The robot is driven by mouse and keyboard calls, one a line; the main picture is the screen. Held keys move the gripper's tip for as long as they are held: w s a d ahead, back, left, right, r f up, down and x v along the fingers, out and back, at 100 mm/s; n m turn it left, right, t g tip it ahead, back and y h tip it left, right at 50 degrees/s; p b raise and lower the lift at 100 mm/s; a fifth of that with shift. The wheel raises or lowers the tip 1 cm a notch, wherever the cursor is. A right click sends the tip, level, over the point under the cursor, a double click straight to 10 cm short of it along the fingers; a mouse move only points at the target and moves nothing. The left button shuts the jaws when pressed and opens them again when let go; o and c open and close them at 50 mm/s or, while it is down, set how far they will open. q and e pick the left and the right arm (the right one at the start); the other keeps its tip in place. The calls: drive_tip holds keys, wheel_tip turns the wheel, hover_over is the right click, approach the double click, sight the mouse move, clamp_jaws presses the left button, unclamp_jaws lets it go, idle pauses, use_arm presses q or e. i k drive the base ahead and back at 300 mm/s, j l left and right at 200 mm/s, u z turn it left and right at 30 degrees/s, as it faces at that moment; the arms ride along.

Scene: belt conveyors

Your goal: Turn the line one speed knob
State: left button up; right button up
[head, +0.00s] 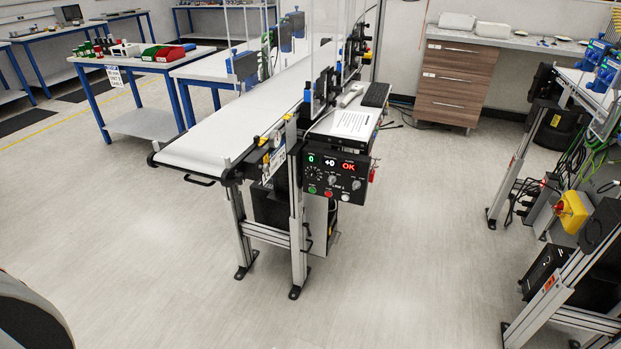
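A black control panel (321,181) hangs at the near end of the white belt conveyor (235,122), on its right side. A green display reads 0, a white one reads +0 and a red one reads OK. Below them sit small dials, including a left knob (311,173), a middle knob (332,180) and a right knob (355,185). Their labels are too small to tell which is the speed knob. A green button, a red button and a white button run along the bottom. Neither of my grippers is in view.
Free floor (150,240) lies before the conveyor. Its metal legs (296,240) stand below the panel. A blue-legged table (150,65) is at the left. A second machine frame with a yellow box (572,211) is at the right. A drawer cabinet (455,83) stands behind.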

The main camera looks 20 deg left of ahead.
sight(312, 175)
drive_tip(key=l+u, duration=1)
drive_tip(key=k+l+u, duration=0.15)
drive_tip(key=l+u, duration=0.35)
